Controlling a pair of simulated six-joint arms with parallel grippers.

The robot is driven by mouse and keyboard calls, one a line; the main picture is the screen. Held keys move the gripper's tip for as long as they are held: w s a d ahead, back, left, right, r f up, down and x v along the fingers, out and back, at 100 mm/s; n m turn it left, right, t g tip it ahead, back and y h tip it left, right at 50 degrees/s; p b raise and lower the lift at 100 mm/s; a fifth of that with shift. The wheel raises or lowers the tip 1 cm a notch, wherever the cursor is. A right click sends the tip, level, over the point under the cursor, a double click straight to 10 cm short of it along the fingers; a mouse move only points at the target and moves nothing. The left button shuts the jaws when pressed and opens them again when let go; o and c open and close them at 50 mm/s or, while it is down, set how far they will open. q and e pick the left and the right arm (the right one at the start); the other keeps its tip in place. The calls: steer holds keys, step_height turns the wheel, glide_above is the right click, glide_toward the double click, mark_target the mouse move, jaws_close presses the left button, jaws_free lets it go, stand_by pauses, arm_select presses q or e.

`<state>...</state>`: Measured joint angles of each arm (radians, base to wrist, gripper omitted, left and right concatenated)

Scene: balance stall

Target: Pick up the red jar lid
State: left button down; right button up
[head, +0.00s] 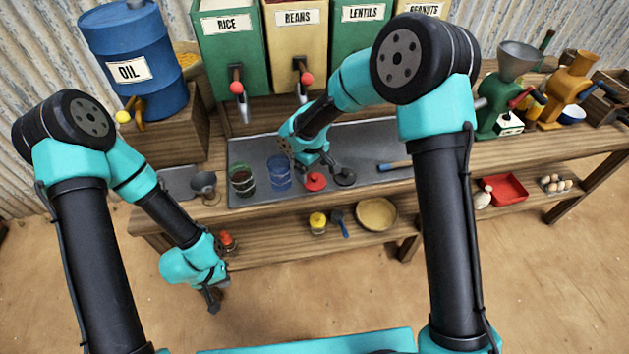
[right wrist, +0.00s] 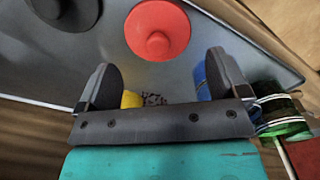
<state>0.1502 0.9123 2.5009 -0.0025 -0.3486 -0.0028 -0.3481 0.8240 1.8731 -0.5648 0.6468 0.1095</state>
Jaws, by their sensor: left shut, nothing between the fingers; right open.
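The red jar lid (head: 315,182) lies flat, knob up, on the grey metal tray (head: 372,150) on the counter. It also shows in the right wrist view (right wrist: 157,30), ahead of the fingertips and between their lines. My right gripper (head: 318,165) is open and empty, just above and behind the lid in the head view; its fingers (right wrist: 161,78) also show in the right wrist view. A dark lid (head: 344,177) lies close to the right of the red one. My left gripper (head: 213,304) is shut and empty, low in front of the counter.
A blue-banded glass (head: 279,173) and a green one (head: 242,182) stand left of the red lid. A blue-handled tool (head: 394,166) lies to the right. A funnel (head: 204,184) stands at left. Dispensers with red-knobbed taps (head: 236,86) rise behind.

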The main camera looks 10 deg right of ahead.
mark_target(312, 176)
step_height(312, 176, down, 4)
steer(key=shift+f, duration=0.1)
stand_by(0.5)
steer(key=c, duration=0.6)
steer(key=shift+c, duration=0.2)
steer(key=shift+r, duration=1.55)
steer(key=shift+s+r, duration=0.15)
steer(key=shift+r, duration=0.2)
steer(key=s+a+r, duration=0.1)
steer(key=s, duration=1.4)
steer(key=shift+s+a+r, duration=0.15)
steer(key=shift+s+a, duration=0.15)
steer(key=shift+a, duration=0.05)
steer(key=shift+w, duration=0.1)
